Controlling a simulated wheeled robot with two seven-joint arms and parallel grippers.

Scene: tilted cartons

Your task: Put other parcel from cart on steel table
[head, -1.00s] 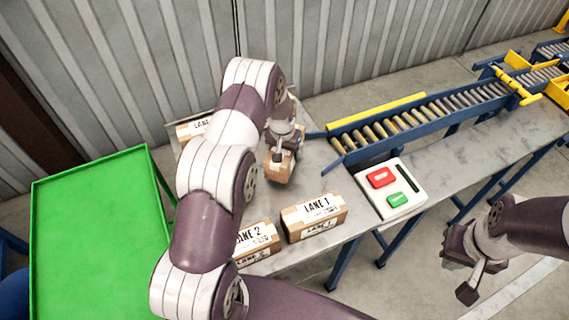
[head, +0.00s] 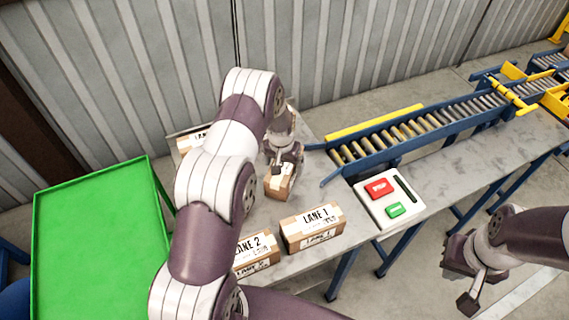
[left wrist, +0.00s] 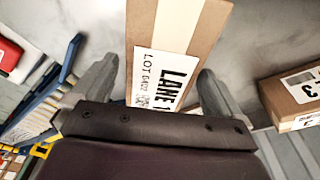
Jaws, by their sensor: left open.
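A brown parcel (head: 279,186) with a white label is at my left gripper (head: 284,160), over the steel table (head: 345,172). In the left wrist view the parcel (left wrist: 185,25) lies between the two spread fingers, its label reading LANE 1, with a gap visible beside the fingers. My left gripper is open around it; whether its underside rests on the table is hard to see. The green cart (head: 95,240) at the left has a bare visible top. My right gripper (head: 463,285) hangs off the table's front side, apart from the parcels; its jaw opening is unclear.
A LANE 1 carton (head: 312,230) and a LANE 2 carton (head: 257,254) stand along the table's front edge. Another carton (head: 192,140) is at the back left, partly behind my arm. A button panel (head: 388,200) and a roller conveyor (head: 400,135) are on the right.

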